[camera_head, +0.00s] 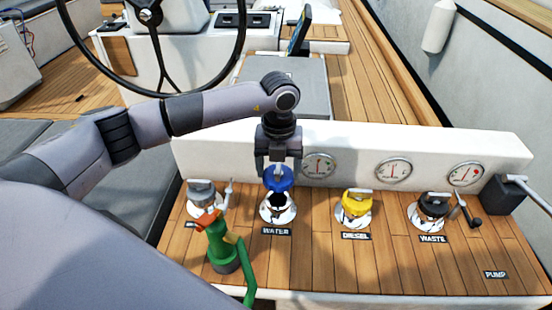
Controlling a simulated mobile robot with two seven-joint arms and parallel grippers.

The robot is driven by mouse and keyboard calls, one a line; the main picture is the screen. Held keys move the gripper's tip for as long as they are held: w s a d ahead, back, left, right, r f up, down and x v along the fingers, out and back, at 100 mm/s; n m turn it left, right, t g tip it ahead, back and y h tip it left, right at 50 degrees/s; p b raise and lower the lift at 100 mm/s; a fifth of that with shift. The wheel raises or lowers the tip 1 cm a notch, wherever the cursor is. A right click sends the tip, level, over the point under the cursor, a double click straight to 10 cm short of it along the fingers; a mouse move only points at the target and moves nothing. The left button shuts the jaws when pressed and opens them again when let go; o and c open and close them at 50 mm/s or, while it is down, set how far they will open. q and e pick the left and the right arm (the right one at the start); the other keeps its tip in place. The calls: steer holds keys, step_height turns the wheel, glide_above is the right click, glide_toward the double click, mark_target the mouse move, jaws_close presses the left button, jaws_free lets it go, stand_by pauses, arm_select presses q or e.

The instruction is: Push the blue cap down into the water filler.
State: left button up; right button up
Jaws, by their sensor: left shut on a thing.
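The blue cap (279,181) is in the fingers of my left gripper (278,166), which points straight down and is shut on it. The cap is right above the water filler (278,214), a round metal fitting with a dark opening, behind the WATER label (276,231). Dark opening shows below the cap, so the cap is not fully down in it. I cannot tell whether its lower edge touches the filler. The fingers hide the cap's top. My right gripper is not in view.
A green and orange hose nozzle (222,248) stands close to the left. A grey-capped filler (202,192) is behind it. The yellow DIESEL cap (357,203) and black WASTE cap (434,205) sit to the right. A white ledge with gauges (319,165) runs behind.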

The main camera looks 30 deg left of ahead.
mark_target(278, 188)
arm_select(q)
steer(key=shift+w+a+f, duration=0.1)
steer(key=shift+w+f, duration=0.05)
steer(key=shift+f, duration=0.3)
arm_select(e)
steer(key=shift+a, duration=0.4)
arm_select(q)
steer(key=shift+f+b, duration=2.1)
steer(key=shift+f, duration=0.7)
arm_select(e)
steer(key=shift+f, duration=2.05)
arm_select(q)
steer(key=shift+f+b, duration=0.35)
steer(key=shift+f, duration=0.2)
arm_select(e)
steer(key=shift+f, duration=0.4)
arm_select(q)
steer(key=o, duration=0.9)
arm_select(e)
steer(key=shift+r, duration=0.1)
